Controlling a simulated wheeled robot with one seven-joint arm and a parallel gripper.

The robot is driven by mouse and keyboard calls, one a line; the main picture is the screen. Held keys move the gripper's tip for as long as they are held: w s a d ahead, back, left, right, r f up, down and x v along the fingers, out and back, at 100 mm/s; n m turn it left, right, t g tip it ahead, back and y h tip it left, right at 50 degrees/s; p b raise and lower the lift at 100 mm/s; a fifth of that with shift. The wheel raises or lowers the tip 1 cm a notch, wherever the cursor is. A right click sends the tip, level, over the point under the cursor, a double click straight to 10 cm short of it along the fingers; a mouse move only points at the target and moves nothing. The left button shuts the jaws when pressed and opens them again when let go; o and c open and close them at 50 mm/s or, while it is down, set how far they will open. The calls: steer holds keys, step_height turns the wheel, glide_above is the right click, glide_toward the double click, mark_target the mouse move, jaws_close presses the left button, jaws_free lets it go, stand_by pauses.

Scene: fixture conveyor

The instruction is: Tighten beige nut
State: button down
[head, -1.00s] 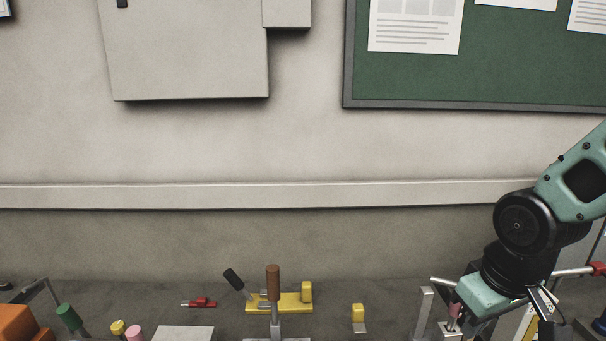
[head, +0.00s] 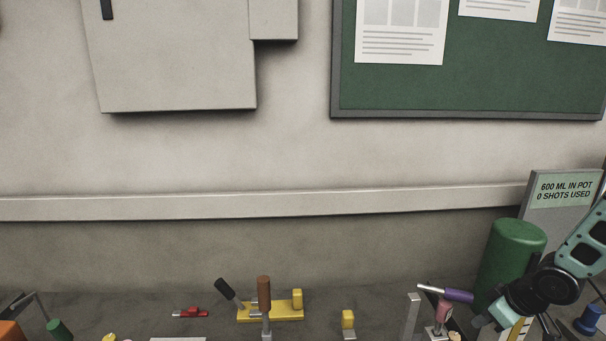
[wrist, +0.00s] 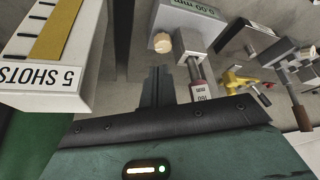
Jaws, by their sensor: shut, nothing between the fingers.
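The beige nut (wrist: 162,42) shows in the wrist view as a small faceted knob beside a grey block (wrist: 190,20) with a "0.00 mm" display. A small beige piece at the bottom edge of the head view (head: 455,337) may be the same nut. My gripper (wrist: 158,72) is shut and empty; its dark fingers point toward the nut, just below it in the wrist view. They appear apart from it, though the exact gap is unclear. In the head view my gripper's fingers are not clear.
A grey slide with a red part (wrist: 200,72) stands right of my fingers. A "5 SHOTS" panel (wrist: 40,75) is at left. In the head view, a green cylinder (head: 513,260), purple handle (head: 459,296) and pink handle (head: 443,312) crowd my arm. A yellow fixture (head: 285,311) stands farther left.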

step_height(320, 180, down, 8)
steer(key=b, duration=0.6)
steer(key=shift+w+b, duration=0.15)
steer(key=shift+b, duration=0.15)
steer(key=shift+w+a+r, duration=0.1)
steer(key=shift+w+a, duration=0.15)
stand_by(0.6)
steer(key=shift+s+a+p, duration=0.2)
steer(key=shift+a+p, duration=0.2)
steer(key=shift+p, duration=0.7)
steer(key=shift+s+d+r, duration=0.1)
steer(key=shift+s+d, duration=0.1)
steer(key=shift+s, duration=0.15)
step_height(320, 180, up, 6)
steer(key=p, duration=0.6)
